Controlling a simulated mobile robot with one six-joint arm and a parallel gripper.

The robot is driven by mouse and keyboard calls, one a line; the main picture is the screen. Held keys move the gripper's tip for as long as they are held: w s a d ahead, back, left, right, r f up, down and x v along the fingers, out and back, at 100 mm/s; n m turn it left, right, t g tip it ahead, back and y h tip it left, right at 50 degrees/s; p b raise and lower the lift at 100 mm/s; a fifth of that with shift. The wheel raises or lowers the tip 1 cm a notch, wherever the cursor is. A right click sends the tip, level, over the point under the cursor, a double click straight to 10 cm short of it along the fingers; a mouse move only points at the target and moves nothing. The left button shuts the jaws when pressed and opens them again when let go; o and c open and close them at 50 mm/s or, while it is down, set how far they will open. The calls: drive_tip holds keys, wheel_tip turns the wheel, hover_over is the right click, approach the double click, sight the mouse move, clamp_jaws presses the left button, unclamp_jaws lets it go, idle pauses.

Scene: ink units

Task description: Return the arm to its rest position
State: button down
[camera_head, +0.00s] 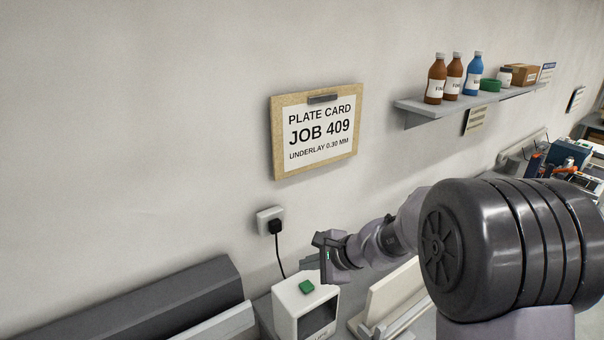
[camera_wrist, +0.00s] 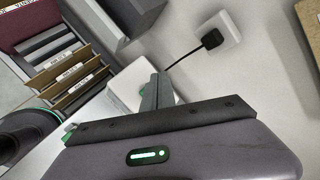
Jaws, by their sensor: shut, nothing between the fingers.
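My arm reaches out from the lower right in the head view, folded low in front of the wall. My gripper (camera_head: 318,262) is at its end, above and beside a white box-shaped device (camera_head: 290,312) with a green button (camera_head: 306,287) on top. In the wrist view, my gripper's fingers (camera_wrist: 156,92) are together and hold nothing. The white device (camera_wrist: 122,92) shows partly behind them.
A wall socket with a black plug (camera_head: 275,225) and cord is left of my gripper. A clipboard card (camera_head: 320,130) hangs above. A shelf (camera_head: 425,104) with bottles is at right. Upright folders (camera_wrist: 75,75) stand left in the wrist view.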

drive_tip(key=s+d+f+n+h+b, duration=0.1)
drive_tip(key=s+n+b, duration=0.4)
drive_tip(key=s, duration=0.5)
drive_tip(key=s+d+f+n+b, duration=0.1)
drive_tip(key=s+f+n+b, duration=0.15)
drive_tip(key=s+b, duration=0.6)
drive_tip(key=s+d+f+n+h+b, duration=0.2)
drive_tip(key=s+d+f+b, duration=0.1)
drive_tip(key=s, duration=0.3)
drive_tip(key=s+d+f+n+h+b, duration=0.1)
drive_tip(key=s+d+f+n+b, duration=0.1)
drive_tip(key=s, duration=0.5)
drive_tip(key=shift+d+f+h+b, duration=0.4)
drive_tip(key=shift+d+f+b, duration=0.15)
drive_tip(key=shift+f, duration=0.25)
drive_tip(key=shift+s, duration=0.15)
